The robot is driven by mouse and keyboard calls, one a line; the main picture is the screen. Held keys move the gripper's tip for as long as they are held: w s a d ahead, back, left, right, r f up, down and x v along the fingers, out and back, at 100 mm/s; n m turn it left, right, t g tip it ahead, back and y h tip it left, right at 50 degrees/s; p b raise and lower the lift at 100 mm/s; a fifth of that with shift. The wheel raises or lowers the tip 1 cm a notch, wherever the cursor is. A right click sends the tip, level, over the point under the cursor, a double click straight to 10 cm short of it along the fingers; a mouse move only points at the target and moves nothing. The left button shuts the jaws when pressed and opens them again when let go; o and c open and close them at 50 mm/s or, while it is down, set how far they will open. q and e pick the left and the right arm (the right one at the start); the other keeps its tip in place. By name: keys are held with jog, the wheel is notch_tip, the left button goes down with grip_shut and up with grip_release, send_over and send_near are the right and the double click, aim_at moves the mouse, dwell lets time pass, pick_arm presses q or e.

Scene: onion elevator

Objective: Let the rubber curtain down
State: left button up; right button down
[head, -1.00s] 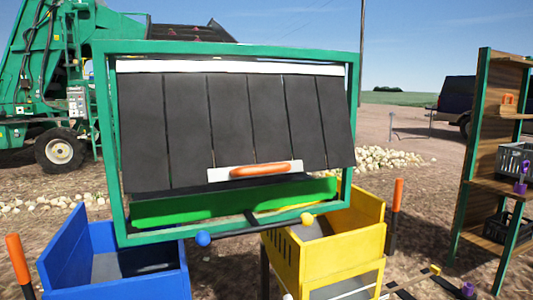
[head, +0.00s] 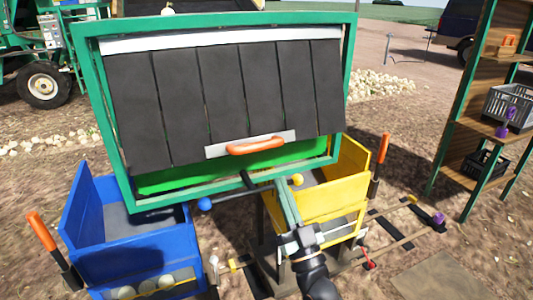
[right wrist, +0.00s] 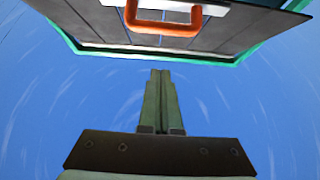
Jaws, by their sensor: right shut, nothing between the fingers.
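The rubber curtain (head: 225,95) is a row of dark grey strips hanging from a white bar inside a green frame (head: 352,60). It slants, with its lower edge standing out from the frame, and a green panel (head: 190,178) shows below it. An orange handle (head: 254,146) sits on a white plate at the curtain's lower edge. My right gripper (head: 281,184) is shut and empty, below and a little right of the handle, apart from it. In the right wrist view the closed fingers (right wrist: 160,73) point towards the orange handle (right wrist: 163,27), with a gap between. My left gripper is out of view.
A blue bin (head: 125,245) stands at the lower left and a yellow bin (head: 347,188) right of my gripper. A dark bar with a blue knob (head: 205,204) and a yellow knob (head: 297,180) crosses below the curtain. A wooden shelf (head: 465,175) stands at the right.

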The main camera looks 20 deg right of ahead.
jog(key=w+r+p, duration=0.1)
jog(key=w+r, duration=0.1)
jog(key=w, duration=0.6)
jog(key=shift+w+a+r, duration=0.2)
jog(key=shift+w+r, duration=0.1)
jog(key=shift+r, duration=0.1)
